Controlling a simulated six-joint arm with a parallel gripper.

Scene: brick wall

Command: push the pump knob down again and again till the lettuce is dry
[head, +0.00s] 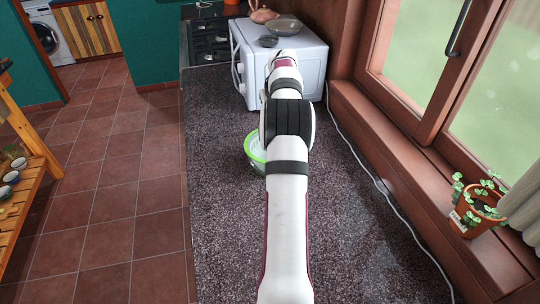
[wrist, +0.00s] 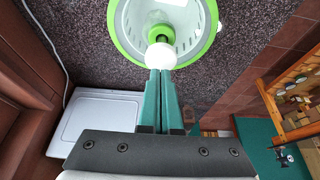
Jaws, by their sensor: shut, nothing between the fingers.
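The salad spinner (head: 254,150) stands on the dark speckled worktop, with its right side hidden behind my arm in the head view. In the wrist view the spinner (wrist: 121,32) shows a bright green rim, a clear lid and a green centre piece. The white round pump knob (wrist: 161,54) sits over the centre piece. My gripper (wrist: 160,70) is shut and empty, with its two green fingers side by side. Its tips appear right at the knob; I cannot tell whether they touch it. My arm hides the gripper in the head view. I cannot make out the lettuce.
A white microwave (head: 312,62) stands behind the spinner, with a glass bowl (head: 283,28) on top. A white cable (head: 375,180) runs along the window side. A potted plant (head: 478,208) sits on the right sill. The worktop (head: 222,235) left of my arm is clear.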

